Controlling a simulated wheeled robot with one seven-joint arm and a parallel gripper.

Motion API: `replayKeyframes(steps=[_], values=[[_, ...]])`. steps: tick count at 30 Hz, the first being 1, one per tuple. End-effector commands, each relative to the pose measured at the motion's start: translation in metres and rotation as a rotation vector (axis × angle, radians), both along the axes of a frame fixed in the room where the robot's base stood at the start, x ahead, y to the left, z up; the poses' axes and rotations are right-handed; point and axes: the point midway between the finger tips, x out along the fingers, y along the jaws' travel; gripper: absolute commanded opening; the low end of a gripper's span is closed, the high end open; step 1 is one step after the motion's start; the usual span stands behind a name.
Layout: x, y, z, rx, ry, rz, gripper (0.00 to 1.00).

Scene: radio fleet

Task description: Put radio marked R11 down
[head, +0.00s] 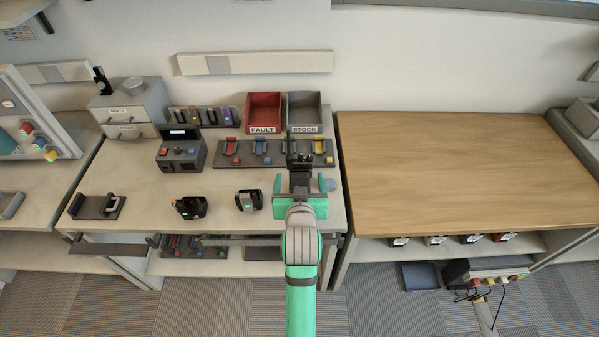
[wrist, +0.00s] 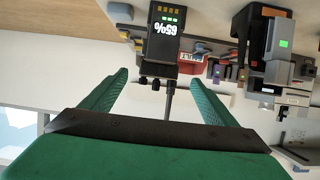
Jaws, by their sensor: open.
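My gripper (head: 300,182) is open, its green fingers spread above the right part of the pale workbench. A black radio (head: 300,161) stands just beyond the fingers in the head view. In the wrist view, which is upside down, a black radio (wrist: 160,48) with a lit "65%" screen, knobs and antenna lies ahead of the gap between the fingertips (wrist: 158,78). The fingers do not visibly touch it. I cannot read an R11 mark on it. Whether its base rests on the bench is hidden.
Two other radios (head: 189,207) (head: 249,201) stand on the bench (head: 150,190) to the left. Behind are a rack with coloured slots (head: 262,152), a red FAULT bin (head: 264,112) and a grey STOCK bin (head: 305,112). The wooden table (head: 450,170) at right is clear.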

Motion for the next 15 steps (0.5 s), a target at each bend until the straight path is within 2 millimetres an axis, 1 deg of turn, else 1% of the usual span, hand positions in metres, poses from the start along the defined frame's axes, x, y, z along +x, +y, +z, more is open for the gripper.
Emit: replayKeyframes(steps=[1,3,6,10,13,15], values=[[-0.009,0.0,0.004,-0.001,-0.001,0.0,0.81],[-0.019,0.0,0.008,-0.001,-0.001,0.0,0.81],[-0.03,0.0,0.012,-0.001,0.0,0.0,0.81],[-0.038,0.0,0.015,-0.001,0.0,-0.001,0.81],[-0.045,-0.002,0.009,-0.005,0.001,-0.001,0.81],[-0.052,-0.004,0.0,-0.012,0.0,-0.001,0.81]])
